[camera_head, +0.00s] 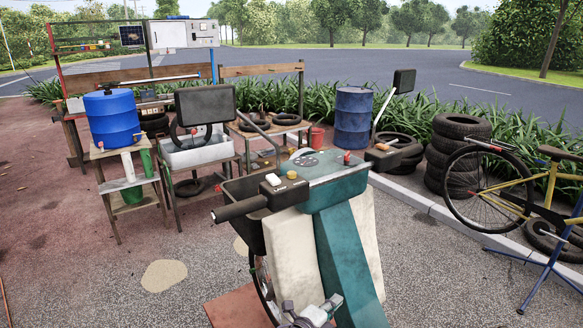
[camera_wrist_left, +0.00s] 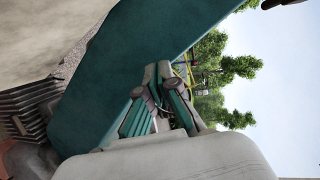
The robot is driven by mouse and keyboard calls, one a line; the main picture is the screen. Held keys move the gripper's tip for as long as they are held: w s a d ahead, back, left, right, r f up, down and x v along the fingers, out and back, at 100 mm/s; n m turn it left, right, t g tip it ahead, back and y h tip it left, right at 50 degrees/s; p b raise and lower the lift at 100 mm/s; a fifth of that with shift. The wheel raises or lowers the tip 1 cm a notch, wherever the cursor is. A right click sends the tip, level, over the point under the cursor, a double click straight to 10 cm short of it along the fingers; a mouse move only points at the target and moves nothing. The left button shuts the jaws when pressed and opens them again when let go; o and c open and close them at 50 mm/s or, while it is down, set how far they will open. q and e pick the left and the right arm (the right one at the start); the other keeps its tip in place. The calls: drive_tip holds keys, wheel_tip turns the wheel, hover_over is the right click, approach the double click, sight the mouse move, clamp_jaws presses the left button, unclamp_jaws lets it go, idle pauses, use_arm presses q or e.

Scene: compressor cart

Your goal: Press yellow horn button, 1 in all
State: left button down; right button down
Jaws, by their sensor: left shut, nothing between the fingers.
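The scooter's left handlebar has a dark switch box (camera_head: 284,188) beside its black grip. A small yellow button (camera_head: 291,175) shows on top of that box, near a larger pale switch (camera_head: 273,180). My left gripper (camera_head: 312,308) is at the bottom edge in the head view, low in front of the scooter's teal centre panel and well below the button. In the left wrist view its fingers (camera_wrist_left: 160,100) are shut and empty, beside a teal panel and pale surfaces. The button is not visible in that view. My right gripper is not in view.
The teal scooter front (camera_head: 345,250) and its pale leg shields (camera_head: 292,250) stand close ahead. A blue drum (camera_head: 111,118) on a stand and a work table are behind, left. Stacked tyres (camera_head: 458,150) and a yellow bicycle (camera_head: 500,190) stand right. Open paving lies left.

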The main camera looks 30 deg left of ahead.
use_arm(q)
drive_tip(key=w+d+r+m+g+h+p, duration=0.1)
drive_tip(key=d+r+m+g+h, duration=0.2)
drive_tip(key=r+m, duration=0.9)
drive_tip(key=d+r+m+g+h+p, duration=0.1)
drive_tip(key=d+r+m+h, duration=0.35)
drive_tip(key=r+m, duration=0.75)
drive_tip(key=w+d+r+m+g+h+p, duration=0.15)
drive_tip(key=r+m+h, duration=0.45)
drive_tip(key=r+m, duration=0.6)
drive_tip(key=s+a+r+m+y, duration=0.1)
drive_tip(key=a+r+m+y, duration=0.2)
drive_tip(key=a, duration=0.4)
drive_tip(key=a+r+m+g+y+p, duration=0.1)
drive_tip(key=a+r+m+y, duration=0.3)
drive_tip(key=a+y, duration=0.2)
drive_tip(key=s+a+r+m+y, duration=0.1)
drive_tip(key=a+r+m+y, duration=0.2)
drive_tip(key=a, duration=0.6)
drive_tip(key=shift+s+a+r+m+y, duration=0.3)
drive_tip(key=shift+s+a+r+y, duration=0.1)
drive_tip(key=shift+y, duration=0.25)
drive_tip(key=shift+f+g, duration=0.15)
drive_tip(key=shift+g, duration=0.1)
